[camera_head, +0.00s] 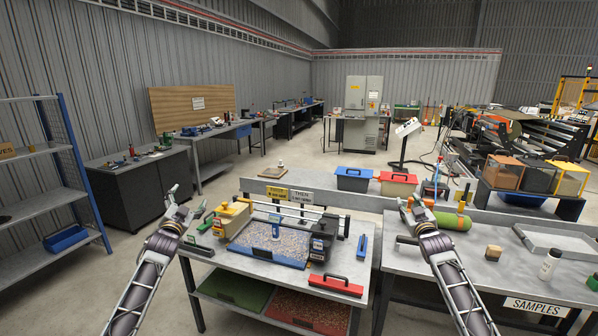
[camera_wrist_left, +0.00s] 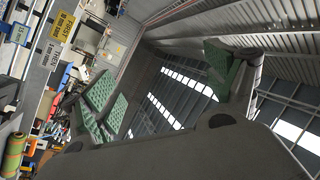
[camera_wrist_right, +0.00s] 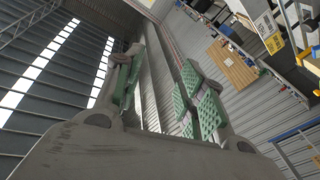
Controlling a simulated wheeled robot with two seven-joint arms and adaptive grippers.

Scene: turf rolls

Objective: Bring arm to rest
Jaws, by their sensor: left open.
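My left gripper (camera_head: 186,204) is raised in front of the left side of the work table, its fingers pointing up and spread. In the left wrist view, the green-padded fingers (camera_wrist_left: 160,78) stand wide apart with nothing between them. My right gripper (camera_head: 417,212) is raised in front of the right-hand bench, fingers up. In the right wrist view, its green-padded fingers (camera_wrist_right: 160,80) are apart and empty. Both grippers appear clear of the objects, though the right one overlaps the bench's left end in the head view.
The work table (camera_head: 215,272) holds a tray of granules (camera_head: 268,250), a red-handled tool (camera_head: 335,286) and a blue item (camera_head: 362,244). The right bench (camera_head: 490,280) carries a green-orange roll (camera_head: 453,221), a grey tray (camera_head: 556,240) and a white bottle (camera_head: 549,264). A shelf rack (camera_head: 45,205) stands left.

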